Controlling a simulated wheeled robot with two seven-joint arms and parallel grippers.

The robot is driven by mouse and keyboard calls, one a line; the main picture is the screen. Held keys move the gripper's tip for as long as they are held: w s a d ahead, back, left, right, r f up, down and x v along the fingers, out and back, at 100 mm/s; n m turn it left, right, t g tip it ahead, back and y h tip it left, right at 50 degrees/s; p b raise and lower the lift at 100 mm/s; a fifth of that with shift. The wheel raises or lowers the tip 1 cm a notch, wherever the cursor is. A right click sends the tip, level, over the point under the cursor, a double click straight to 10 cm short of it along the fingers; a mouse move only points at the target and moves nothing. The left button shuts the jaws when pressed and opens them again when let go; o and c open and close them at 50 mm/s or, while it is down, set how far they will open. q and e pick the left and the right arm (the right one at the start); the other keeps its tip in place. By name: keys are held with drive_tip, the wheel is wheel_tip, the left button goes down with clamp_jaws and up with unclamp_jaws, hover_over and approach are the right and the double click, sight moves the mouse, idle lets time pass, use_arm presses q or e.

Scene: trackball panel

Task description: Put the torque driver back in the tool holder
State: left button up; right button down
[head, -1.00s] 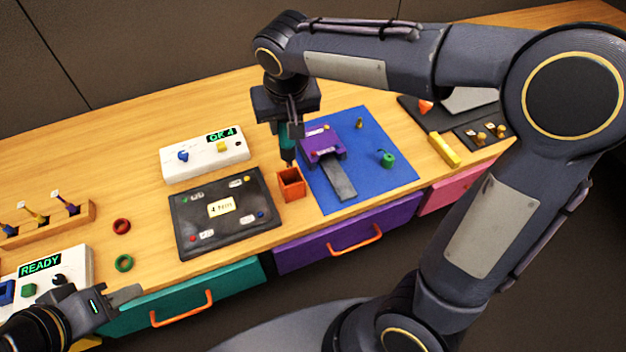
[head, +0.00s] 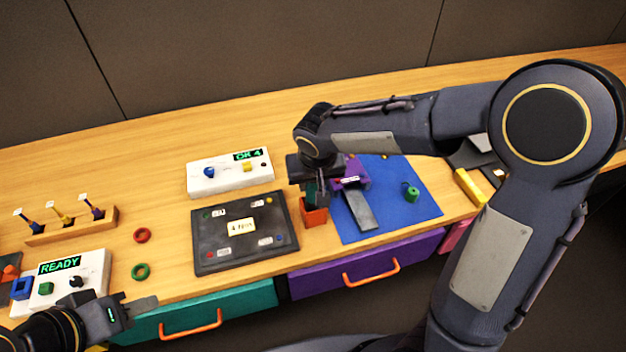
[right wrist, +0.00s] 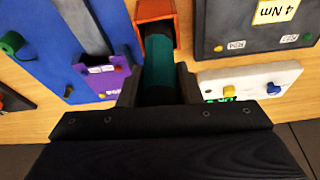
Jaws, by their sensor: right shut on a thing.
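The torque driver is a teal and black cylinder (right wrist: 160,68) held upright in my right gripper (head: 315,192). The gripper is shut on it, with a finger on each side in the right wrist view. The tool holder is an orange square open box (head: 314,218) at the front of the bench. The driver's lower end is at the holder's mouth and seems to be inside it; the tip is hidden. The holder also shows at the top of the right wrist view (right wrist: 156,8). My left gripper (head: 138,306) is empty near the front left edge; its finger gap is unclear.
A black panel (head: 225,265) with a "4 Nm" label lies left of the holder. A blue mat (head: 425,212) with a purple fixture (head: 352,180) lies right of it. A white "OK 4" box (head: 228,180) stands behind. Green and red rings (head: 141,271) lie further left.

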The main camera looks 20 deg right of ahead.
drive_tip(key=shift+f, duration=0.15)
drive_tip(key=c, duration=1)
unclamp_jaws()
drive_tip(key=shift+c, duration=0.2)
drive_tip(key=v, duration=1.2)
drive_tip(key=s+d+f+t+y, duration=0.1)
drive_tip(key=s+d+f+y, duration=0.1)
drive_tip(key=s, duration=0.7)
drive_tip(key=s+d+f+m+t+y, duration=0.1)
drive_tip(key=s+d+f+y, duration=0.1)
drive_tip(key=s+d, duration=0.3)
drive_tip(key=s, duration=0.4)
drive_tip(key=shift+s+d, duration=0.3)
drive_tip(key=shift+s, duration=0.05)
drive_tip(key=shift+f, duration=0.15)
